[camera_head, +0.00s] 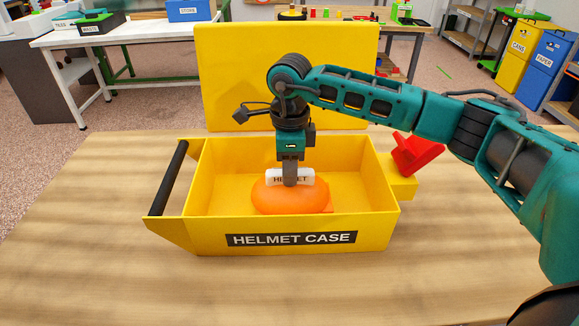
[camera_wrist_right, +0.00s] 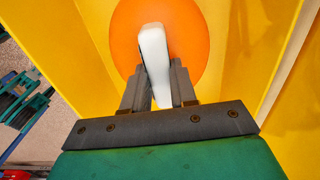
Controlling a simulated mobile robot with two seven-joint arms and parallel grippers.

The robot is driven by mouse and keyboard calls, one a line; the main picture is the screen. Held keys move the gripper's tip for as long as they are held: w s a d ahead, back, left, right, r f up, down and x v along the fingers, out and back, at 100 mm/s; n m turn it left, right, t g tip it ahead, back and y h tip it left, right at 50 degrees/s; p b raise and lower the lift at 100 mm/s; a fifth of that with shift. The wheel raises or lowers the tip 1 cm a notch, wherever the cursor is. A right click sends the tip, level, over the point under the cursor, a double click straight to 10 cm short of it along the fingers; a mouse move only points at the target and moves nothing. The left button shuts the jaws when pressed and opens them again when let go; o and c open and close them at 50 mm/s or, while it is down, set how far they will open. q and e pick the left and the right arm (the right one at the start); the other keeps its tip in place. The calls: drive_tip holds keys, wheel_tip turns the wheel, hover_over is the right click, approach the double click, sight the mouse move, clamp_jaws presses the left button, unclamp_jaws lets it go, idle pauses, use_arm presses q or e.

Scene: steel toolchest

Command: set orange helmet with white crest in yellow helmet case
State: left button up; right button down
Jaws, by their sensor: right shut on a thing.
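My right gripper (camera_head: 290,182) points straight down and is shut on the white crest. In the right wrist view the two fingers (camera_wrist_right: 158,85) clasp the crest (camera_wrist_right: 153,52), with the orange helmet (camera_wrist_right: 190,25) beyond it. Whether the helmet touches the case floor is hidden by the front wall. My left gripper is not in view.
The case's yellow lid (camera_head: 240,70) stands upright behind it. A black handle bar (camera_head: 168,178) is on the left side. The wooden table (camera_head: 90,220) is clear to the left and front.

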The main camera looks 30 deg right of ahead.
drive_tip(key=shift+f, duration=0.15)
drive_tip(key=c, duration=0.9)
unclamp_jaws()
wheel_tip(320, 180, up, 12)
drive_tip(key=shift+r+p, duration=0.25)
drive_tip(key=shift+p, duration=0.05)
